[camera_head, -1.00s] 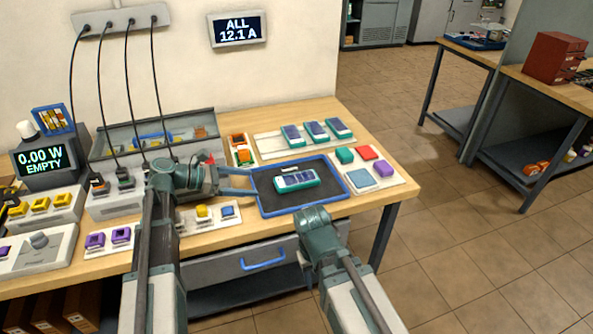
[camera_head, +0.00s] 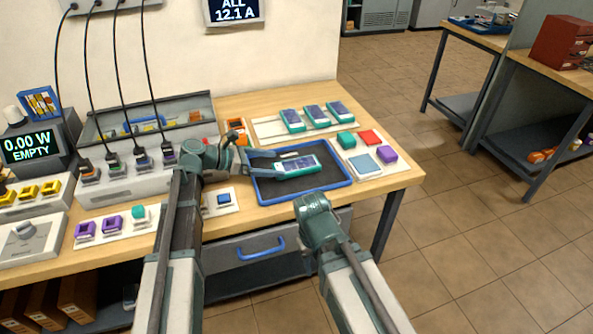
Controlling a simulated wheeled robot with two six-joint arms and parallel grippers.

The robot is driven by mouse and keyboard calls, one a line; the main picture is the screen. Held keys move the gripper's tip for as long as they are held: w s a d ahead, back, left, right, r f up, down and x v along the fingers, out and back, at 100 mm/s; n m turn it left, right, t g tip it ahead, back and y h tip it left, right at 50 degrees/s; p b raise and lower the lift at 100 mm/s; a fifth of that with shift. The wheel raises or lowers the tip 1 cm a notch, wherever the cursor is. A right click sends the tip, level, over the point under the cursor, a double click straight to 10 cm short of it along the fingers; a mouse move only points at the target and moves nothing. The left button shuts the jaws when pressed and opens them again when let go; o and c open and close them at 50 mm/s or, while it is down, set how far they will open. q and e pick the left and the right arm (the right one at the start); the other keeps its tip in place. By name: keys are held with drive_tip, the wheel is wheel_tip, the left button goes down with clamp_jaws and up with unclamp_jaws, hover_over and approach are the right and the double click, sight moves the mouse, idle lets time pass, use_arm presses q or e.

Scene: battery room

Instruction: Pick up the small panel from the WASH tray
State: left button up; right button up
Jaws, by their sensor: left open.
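The small panel (camera_head: 299,166), teal-edged with dark cells, lies in the blue-rimmed dark tray (camera_head: 319,185) on the bench. I cannot read a WASH label on the tray. My left gripper (camera_head: 270,164) reaches in from the left over the tray's left rim. Its fingers are open, one at the far side and one at the near side of the panel's left end. I cannot tell whether they touch it. My right arm shows in front of the bench, but its gripper fingers are hidden.
Similar panels (camera_head: 316,115) stand on a white rack behind the tray. A white board with coloured blocks (camera_head: 365,164) is to its right. Small blocks (camera_head: 114,223) and a cabled charger (camera_head: 128,180) are at the left. A blue-handled drawer (camera_head: 262,248) is below.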

sight(289, 166)
use_arm(q)
drive_tip(key=shift+f+b+x, duration=0.25)
drive_tip(key=shift+b+x, duration=0.85)
drive_tip(key=shift+x, duration=1.3)
drive_tip(key=shift+d, duration=0.3)
drive_tip(key=c, duration=1.4)
drive_tip(key=shift+r, duration=0.15)
drive_tip(key=shift+r+p, duration=0.55)
drive_tip(key=shift+p, duration=0.1)
wheel_tip(289, 166, up, 3)
drive_tip(key=p, duration=0.3)
drive_tip(key=s+d, duration=0.3)
drive_tip(key=s, duration=0.1)
drive_tip(key=s+d, duration=0.7)
drive_tip(key=s, duration=0.1)
drive_tip(key=shift+d+r+p, duration=0.3)
drive_tip(key=shift+p, duration=0.05)
